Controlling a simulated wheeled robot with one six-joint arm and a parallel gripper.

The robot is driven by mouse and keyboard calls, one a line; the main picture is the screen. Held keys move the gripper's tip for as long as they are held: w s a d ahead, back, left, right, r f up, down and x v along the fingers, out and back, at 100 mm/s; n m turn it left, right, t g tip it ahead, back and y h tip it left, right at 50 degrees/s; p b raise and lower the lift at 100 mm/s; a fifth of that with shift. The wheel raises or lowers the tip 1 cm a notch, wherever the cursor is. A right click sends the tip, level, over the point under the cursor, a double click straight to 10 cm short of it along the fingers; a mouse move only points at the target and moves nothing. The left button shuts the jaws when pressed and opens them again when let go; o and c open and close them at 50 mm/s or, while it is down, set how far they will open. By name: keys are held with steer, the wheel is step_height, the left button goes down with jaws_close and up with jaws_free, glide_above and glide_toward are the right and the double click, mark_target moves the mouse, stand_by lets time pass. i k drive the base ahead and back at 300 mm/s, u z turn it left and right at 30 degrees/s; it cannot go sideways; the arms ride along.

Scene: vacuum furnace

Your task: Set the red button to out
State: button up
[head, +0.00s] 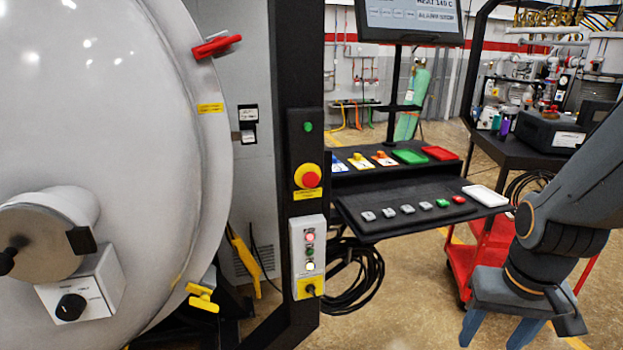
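A red mushroom button (307,177) on a yellow plate is on the black upright post, right of the big grey furnace door. I cannot tell from here whether it is pressed in or out.
A black shelf (375,230) with several small grey, green and red pieces juts out between the post and my arm. Coiled black cable (360,280) hangs under it. A red cart (470,262) stands behind my arm. The furnace door (120,140) fills the left.

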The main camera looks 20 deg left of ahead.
mark_target(310, 180)
steer(key=u, duration=0.9)
steer(key=k, duration=0.1)
steer(key=u, duration=0.15)
steer(key=i, duration=0.1)
